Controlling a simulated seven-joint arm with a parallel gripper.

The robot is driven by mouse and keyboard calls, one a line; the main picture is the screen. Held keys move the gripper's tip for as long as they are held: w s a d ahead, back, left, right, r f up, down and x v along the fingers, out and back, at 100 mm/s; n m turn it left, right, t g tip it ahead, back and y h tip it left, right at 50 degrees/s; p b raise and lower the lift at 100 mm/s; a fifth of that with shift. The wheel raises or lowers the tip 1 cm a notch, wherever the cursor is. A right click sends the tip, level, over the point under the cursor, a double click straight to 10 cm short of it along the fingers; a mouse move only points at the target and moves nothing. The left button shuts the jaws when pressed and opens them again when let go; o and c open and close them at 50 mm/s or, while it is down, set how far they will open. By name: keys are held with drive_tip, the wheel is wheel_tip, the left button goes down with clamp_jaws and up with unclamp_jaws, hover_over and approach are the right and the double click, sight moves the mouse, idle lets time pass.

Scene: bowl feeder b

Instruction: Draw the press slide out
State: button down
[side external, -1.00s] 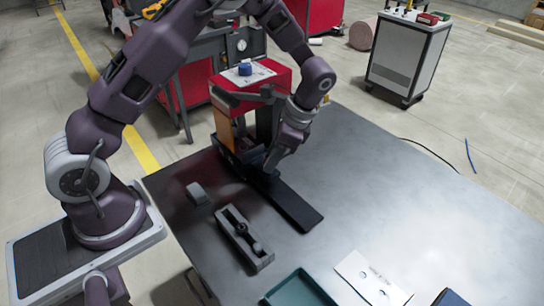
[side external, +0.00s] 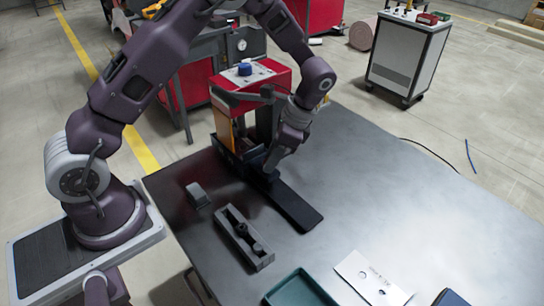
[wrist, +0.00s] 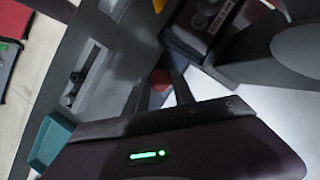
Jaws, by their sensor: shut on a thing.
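The press (side external: 250,90) is a red-topped frame with an orange side, standing at the table's far left edge. A long dark track (side external: 300,212) runs out from its base toward the lower right. The press slide (side external: 247,158) is a dark part low in the press mouth, mostly hidden by my gripper and hard to tell from the track. My gripper (side external: 268,170) points down just in front of the press. In the wrist view, its fingers (wrist: 162,88) are shut on a small reddish knob (wrist: 158,78), which seems to belong to the slide.
A grey slotted block (side external: 244,238) and a small dark block (side external: 198,195) lie left of the track. A teal tray (side external: 300,290) and a white card (side external: 370,278) lie near the front edge.

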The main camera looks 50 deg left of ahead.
drive_tip(key=d, duration=2.3)
drive_tip(key=shift+d, duration=0.15)
drive_tip(key=c, duration=1.2)
unclamp_jaws()
drive_tip(key=shift+c, duration=0.2)
drive_tip(key=shift+o, duration=0.8)
drive_tip(key=shift+r, duration=0.1)
drive_tip(key=v, duration=0.7)
